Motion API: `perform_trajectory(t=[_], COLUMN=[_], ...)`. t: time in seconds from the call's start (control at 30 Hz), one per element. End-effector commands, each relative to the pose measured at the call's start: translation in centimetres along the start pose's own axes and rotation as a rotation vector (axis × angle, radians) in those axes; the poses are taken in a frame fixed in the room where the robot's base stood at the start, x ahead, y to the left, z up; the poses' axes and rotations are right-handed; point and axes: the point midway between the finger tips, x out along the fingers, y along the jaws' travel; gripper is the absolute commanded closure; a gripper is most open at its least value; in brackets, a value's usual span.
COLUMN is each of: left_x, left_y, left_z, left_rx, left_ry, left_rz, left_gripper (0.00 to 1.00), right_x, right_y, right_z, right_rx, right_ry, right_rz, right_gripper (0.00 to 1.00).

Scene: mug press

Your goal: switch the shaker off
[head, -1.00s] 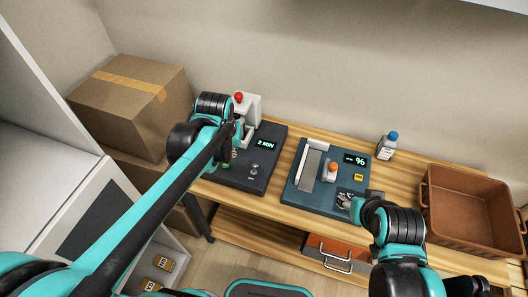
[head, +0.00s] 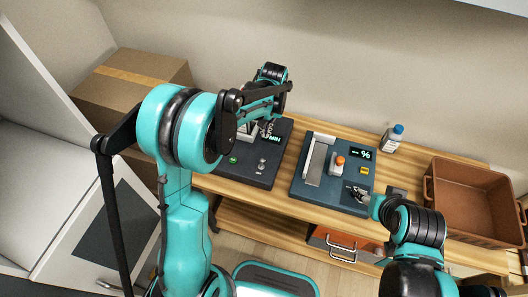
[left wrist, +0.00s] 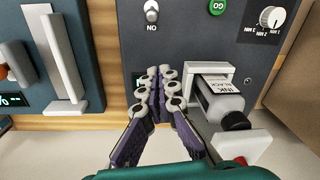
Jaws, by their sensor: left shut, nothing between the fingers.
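The shaker is a dark box (head: 245,177) on the wooden bench. Its toggle switch (head: 262,163) has a metal lever, which shows at the top of the left wrist view (left wrist: 151,9) beside an upside-down ON label. A green GO button (left wrist: 217,6) and a minute dial (left wrist: 271,17) are on the same face. A black ink bottle (left wrist: 220,102) sits in the white clamp. My left gripper (head: 268,128) is shut and empty above the shaker's display end, beside the clamp and apart from the switch. My right gripper (head: 357,193) hovers over the teal device's front corner; its jaws are unclear.
The teal device (head: 322,188) with a white bar and orange knob (head: 340,160) stands right of the shaker. A small blue-capped bottle (head: 392,139) and a brown bin (head: 470,200) are further right. A cardboard box (head: 125,85) is at the left.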

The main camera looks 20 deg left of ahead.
Motion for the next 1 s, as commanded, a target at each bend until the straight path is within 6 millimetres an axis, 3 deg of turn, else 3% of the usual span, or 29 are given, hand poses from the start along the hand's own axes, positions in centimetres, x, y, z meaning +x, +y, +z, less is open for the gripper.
perform_trajectory(t=[0.27,0.67,0.8,1.0], left_x=[1.9,10.2,9.4,8.8], left_y=[0.0,0.0,0.0,0.0], left_z=[-0.1,0.0,2.1,3.6], left_rx=[0.0,0.0,0.001,0.001], left_ry=[0.0,0.001,0.001,0.001], left_rz=[0.0,0.001,0.001,0.001], left_gripper=[1.0,1.0,1.0,1.0], right_x=[0.5,2.4,2.5,2.7], right_y=[0.0,0.0,0.0,0.0], right_z=[0.3,1.7,1.8,1.9], right_rx=[0.0,0.0,0.0,0.0], right_ry=[0.0,0.0,0.0,0.0], right_rz=[0.0,0.0,0.0,0.0], right_gripper=[0.5,0.5,0.5,0.5])
